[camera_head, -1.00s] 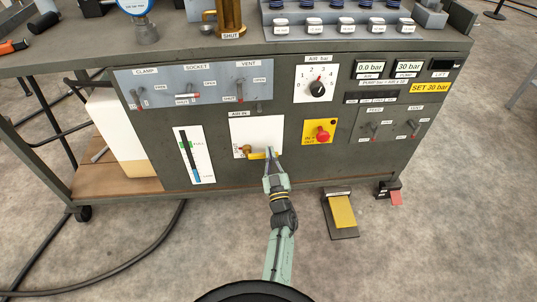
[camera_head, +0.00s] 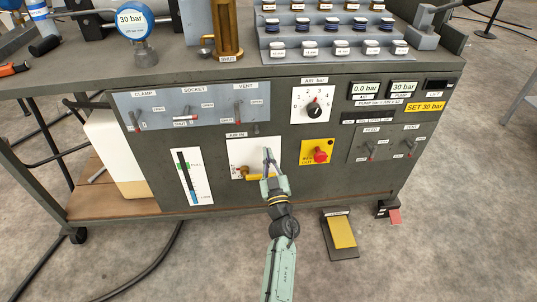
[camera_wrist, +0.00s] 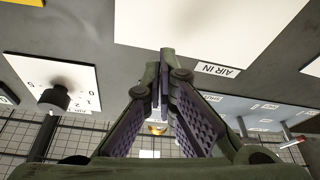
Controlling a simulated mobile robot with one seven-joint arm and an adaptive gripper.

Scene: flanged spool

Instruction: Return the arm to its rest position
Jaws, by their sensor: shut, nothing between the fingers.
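My gripper (camera_head: 268,158) is at the front panel of the bench (camera_head: 285,190), before the white AIR IN plate (camera_head: 241,150). Its fingers are shut with nothing between them. In the wrist view my gripper (camera_wrist: 160,62) points at the panel, and the fingertips meet near the centre. A brass fitting (camera_head: 244,171) and a yellow handle (camera_head: 258,178) show at the plate's lower part, partly behind my gripper. I cannot tell whether the fingers touch the plate. My arm reaches up from the bottom of the head view.
A red knob (camera_head: 321,155) on a yellow plate is right of my gripper, with the AIR bar dial (camera_head: 314,110) above it. Levers (camera_head: 187,117) line the upper left panel. A yellow pedal (camera_head: 342,231) stands on the floor at right. Open floor lies in front.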

